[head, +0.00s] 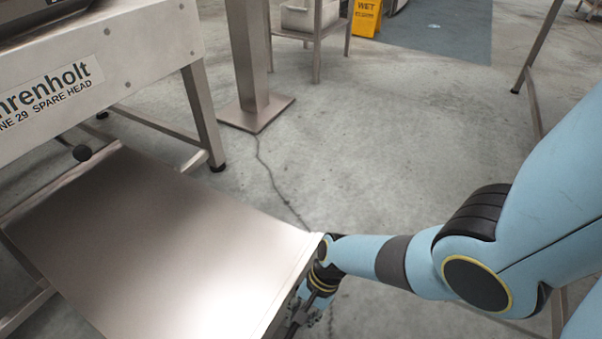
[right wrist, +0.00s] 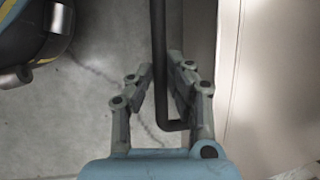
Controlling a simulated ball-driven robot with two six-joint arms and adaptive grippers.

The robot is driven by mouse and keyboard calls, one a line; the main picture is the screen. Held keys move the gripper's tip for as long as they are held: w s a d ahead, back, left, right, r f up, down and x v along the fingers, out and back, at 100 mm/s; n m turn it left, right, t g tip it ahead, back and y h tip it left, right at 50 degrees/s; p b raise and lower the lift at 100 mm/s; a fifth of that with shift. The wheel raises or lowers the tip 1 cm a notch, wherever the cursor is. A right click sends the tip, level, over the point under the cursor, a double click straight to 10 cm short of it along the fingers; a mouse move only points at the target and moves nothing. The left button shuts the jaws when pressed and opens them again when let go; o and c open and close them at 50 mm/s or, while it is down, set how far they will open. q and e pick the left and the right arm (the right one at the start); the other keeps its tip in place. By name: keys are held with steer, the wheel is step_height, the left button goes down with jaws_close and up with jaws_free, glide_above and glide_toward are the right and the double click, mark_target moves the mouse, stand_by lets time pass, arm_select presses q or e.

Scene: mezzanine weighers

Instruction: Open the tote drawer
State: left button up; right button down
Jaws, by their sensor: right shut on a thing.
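A flat steel top (head: 165,240) fills the lower left of the head view. My right gripper (head: 310,305) is at its right edge, low down and partly hidden by that edge. In the right wrist view, my right gripper (right wrist: 161,72) is shut on a dark bar handle (right wrist: 158,30), which runs between its fingers and bends right near its lower end. The inside of the drawer is not visible. My left gripper is not in view.
A machine frame labelled "SPARE HEAD" (head: 150,60) stands at the upper left, on legs. A steel post (head: 250,60) on a base plate stands behind. A small steel stand (head: 315,35) and a yellow wet-floor sign (head: 366,16) are farther back. The concrete floor (head: 400,130) in the middle is clear.

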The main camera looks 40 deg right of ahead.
steer(key=shift+s+d, duration=0.1)
steer(key=shift+s, duration=0.1)
steer(key=c, duration=1.3)
jaws_free()
steer(key=shift+r, duration=0.1)
steer(key=v, duration=1.1)
steer(key=shift+d+r, duration=0.2)
steer(key=shift+r, duration=0.15)
